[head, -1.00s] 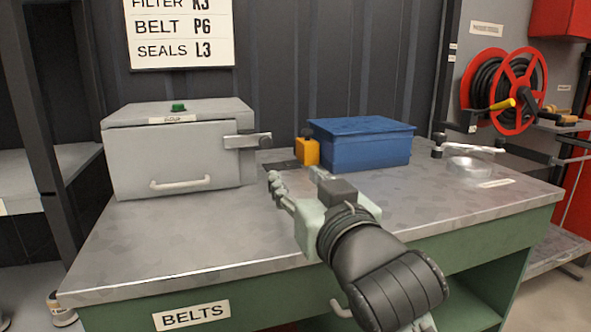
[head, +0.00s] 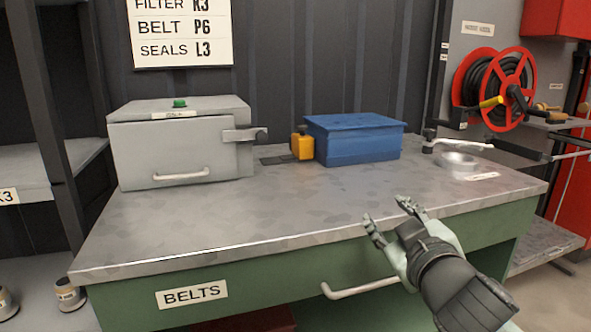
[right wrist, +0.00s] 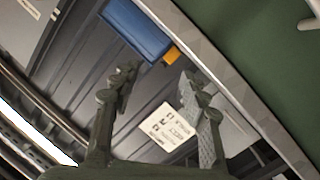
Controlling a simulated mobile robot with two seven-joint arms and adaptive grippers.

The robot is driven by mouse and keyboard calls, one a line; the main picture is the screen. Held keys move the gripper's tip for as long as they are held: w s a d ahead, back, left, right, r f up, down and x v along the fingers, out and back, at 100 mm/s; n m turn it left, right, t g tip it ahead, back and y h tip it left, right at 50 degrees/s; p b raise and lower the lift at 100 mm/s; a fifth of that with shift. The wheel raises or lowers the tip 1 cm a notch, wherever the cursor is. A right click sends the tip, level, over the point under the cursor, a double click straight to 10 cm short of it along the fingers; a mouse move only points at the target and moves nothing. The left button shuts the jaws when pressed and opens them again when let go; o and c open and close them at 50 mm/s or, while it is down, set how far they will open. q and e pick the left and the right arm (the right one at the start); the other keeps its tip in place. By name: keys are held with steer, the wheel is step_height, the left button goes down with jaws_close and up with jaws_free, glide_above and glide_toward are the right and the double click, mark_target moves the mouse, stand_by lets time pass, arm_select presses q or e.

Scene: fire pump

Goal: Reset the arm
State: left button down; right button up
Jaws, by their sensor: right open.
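My right gripper (head: 390,214) is open and empty in the head view, in front of the workbench (head: 220,238) near its front edge. The right wrist view shows its two fingers (right wrist: 158,98) spread apart, with nothing between them at close range. My right arm comes in from the lower right. My left gripper is in neither view.
A drawer handle (head: 358,289) sticks out below. A red hose reel (head: 495,88) hangs at right. The bench's front half is clear.

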steer(key=d+n+h, duration=0.2)
steer(key=d, duration=0.7)
steer(key=s+d+f+m+g+h, duration=0.1)
steer(key=d+f+g+h, duration=0.1)
steer(key=d+f, duration=0.55)
steer(key=d+f+g+h, duration=0.1)
steer(key=d+f+g, duration=0.3)
steer(key=f, duration=0.6)
steer(key=s+d+f+g+h, duration=0.3)
steer(key=s+d+f+g, duration=0.3)
steer(key=s+d+f, duration=1.35)
steer(key=s+a+f+m+y, duration=0.2)
steer(key=a+f, duration=0.3)
steer(key=a, duration=0.4)
steer(key=s+a+f+m+g+y, duration=0.1)
steer(key=a+f, duration=0.4)
steer(key=a, duration=0.5)
steer(key=s+a+f+m+y, duration=0.2)
steer(key=a+f, duration=0.3)
steer(key=a, duration=0.5)
steer(key=shift+s+f+m+g+y, duration=0.4)
steer(key=shift+m+y, duration=0.1)
steer(key=shift+m, duration=0.1)
